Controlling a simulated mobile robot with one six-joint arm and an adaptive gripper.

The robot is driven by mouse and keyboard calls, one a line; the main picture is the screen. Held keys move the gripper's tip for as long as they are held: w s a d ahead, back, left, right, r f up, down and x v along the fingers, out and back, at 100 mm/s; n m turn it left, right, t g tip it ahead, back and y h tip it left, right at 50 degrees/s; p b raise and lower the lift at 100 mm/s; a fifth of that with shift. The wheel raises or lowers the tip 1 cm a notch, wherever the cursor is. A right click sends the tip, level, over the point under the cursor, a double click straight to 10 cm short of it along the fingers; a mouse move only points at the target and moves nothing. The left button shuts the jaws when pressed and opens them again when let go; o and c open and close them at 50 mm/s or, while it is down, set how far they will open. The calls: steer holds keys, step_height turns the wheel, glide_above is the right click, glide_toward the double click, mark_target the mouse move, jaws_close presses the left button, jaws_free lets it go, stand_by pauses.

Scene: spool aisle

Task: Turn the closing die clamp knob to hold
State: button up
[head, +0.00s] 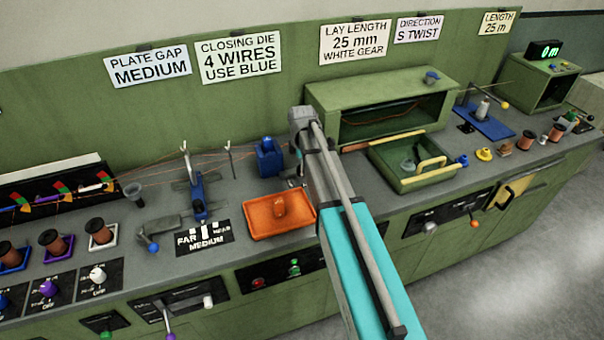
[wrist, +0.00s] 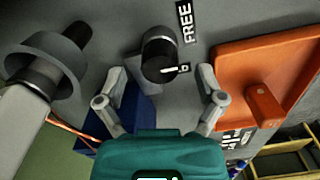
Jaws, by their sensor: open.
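The clamp knob (wrist: 160,55) is a dark, round knob with a white pointer mark, near the top middle of the wrist view. A black label reading FREE (wrist: 185,22) lies beside it. The pointer's exact setting against the labels is unclear. My gripper (wrist: 162,74) is open, with one finger on each side of the knob; I cannot tell if either touches it. The blue die block (head: 268,158) stands on the bench just left of my arm, and its blue body (wrist: 128,108) is partly behind my gripper. In the head view my arm hides the knob.
An orange tray (head: 255,228) with an orange block (head: 280,205) lies close by. A grey ringed cylinder (wrist: 45,68) stands left in the wrist view. Copper wires run to the blue block. A green tray (head: 396,184) lies to the right. A sign says to use blue (head: 238,57).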

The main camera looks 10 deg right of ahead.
steer(key=shift+f+b, duration=0.6)
steer(key=shift+f, duration=0.25)
steer(key=c, duration=1.1)
steer(key=shift+c, duration=0.2)
